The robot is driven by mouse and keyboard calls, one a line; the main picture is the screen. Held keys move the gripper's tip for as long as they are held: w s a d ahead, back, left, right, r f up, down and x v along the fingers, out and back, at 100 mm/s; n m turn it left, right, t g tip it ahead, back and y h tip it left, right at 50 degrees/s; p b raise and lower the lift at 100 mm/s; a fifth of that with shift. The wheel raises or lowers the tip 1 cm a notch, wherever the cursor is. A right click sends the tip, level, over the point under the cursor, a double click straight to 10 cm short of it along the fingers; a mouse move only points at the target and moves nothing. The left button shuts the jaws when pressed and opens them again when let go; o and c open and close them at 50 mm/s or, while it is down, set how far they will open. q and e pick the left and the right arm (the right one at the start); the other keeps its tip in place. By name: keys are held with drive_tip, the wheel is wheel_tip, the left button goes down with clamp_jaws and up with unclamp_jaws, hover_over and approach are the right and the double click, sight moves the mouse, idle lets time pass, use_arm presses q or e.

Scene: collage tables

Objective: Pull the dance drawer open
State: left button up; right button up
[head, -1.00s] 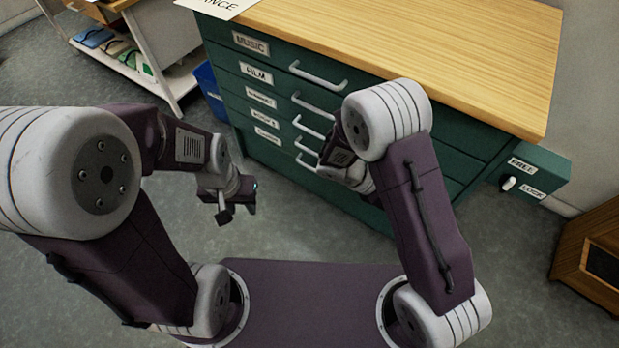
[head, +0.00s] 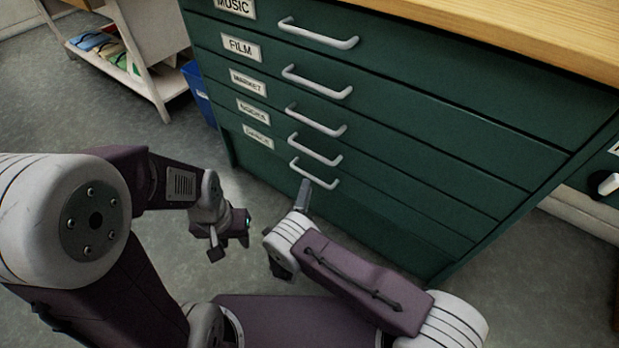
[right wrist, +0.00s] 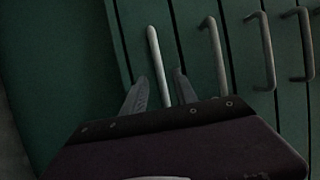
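The dance drawer (head: 345,212) is the lowest labelled drawer of the green cabinet, under a label (head: 258,137) that reads DANCE. It looks shut. Its white bar handle (head: 314,173) also shows in the right wrist view (right wrist: 155,60). My right gripper (head: 303,192) is at this handle. In the right wrist view my right gripper (right wrist: 160,90) is open, with one finger on each side of the handle; contact cannot be told. My left gripper (head: 230,245) hangs in free space left of the cabinet, with its fingers apart and empty.
Above are the music (head: 318,35), film (head: 317,82) and further drawers, all shut, with similar handles. A wooden top (head: 520,30) covers the cabinet. A blue bin (head: 200,95) and a white shelf cart (head: 150,85) stand to the left. Floor is clear before the cabinet's left side.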

sight(310, 175)
drive_tip(key=x, duration=0.5)
drive_tip(key=shift+w+d+b, duration=0.1)
drive_tip(key=shift+w+b, duration=0.1)
drive_tip(key=shift+b, duration=0.2)
clamp_jaws()
idle(1.0)
